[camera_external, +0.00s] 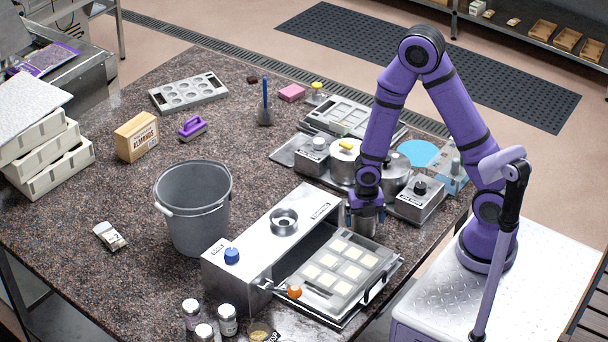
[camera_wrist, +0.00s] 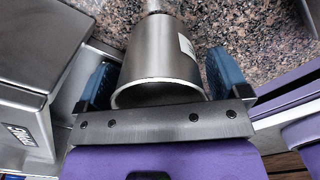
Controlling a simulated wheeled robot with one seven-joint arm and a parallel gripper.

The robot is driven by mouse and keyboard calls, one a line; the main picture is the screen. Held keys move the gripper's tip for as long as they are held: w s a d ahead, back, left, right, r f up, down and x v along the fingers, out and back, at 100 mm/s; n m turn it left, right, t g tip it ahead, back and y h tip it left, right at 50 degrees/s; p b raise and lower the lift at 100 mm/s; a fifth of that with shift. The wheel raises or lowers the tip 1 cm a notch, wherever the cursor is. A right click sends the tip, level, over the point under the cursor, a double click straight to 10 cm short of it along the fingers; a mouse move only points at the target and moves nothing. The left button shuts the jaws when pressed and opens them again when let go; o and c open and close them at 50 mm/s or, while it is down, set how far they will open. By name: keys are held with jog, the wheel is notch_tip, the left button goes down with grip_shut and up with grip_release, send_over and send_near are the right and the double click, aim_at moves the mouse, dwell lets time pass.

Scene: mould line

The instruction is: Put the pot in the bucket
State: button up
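The pot (camera_external: 367,218) is a small grey metal cylinder under my gripper (camera_external: 367,202), between the steel machine and the metal containers. In the wrist view, the pot (camera_wrist: 162,62) lies between the two blue fingers of my gripper (camera_wrist: 162,80), its open mouth toward the camera and a thin handle at its far side. The fingers are close along both sides of it; I cannot tell if they press on it. Whether its base touches the table is unclear. The grey bucket (camera_external: 193,215) stands upright and looks empty on the table, left of the steel machine.
Lidded metal containers (camera_external: 395,172) crowd behind my gripper. Several small jars (camera_external: 228,318) stand at the front edge. The table left of the bucket is mostly clear.

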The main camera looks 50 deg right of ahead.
jog(key=c, duration=0.9)
jog(key=shift+o, duration=0.2)
jog(key=shift+r, duration=0.1)
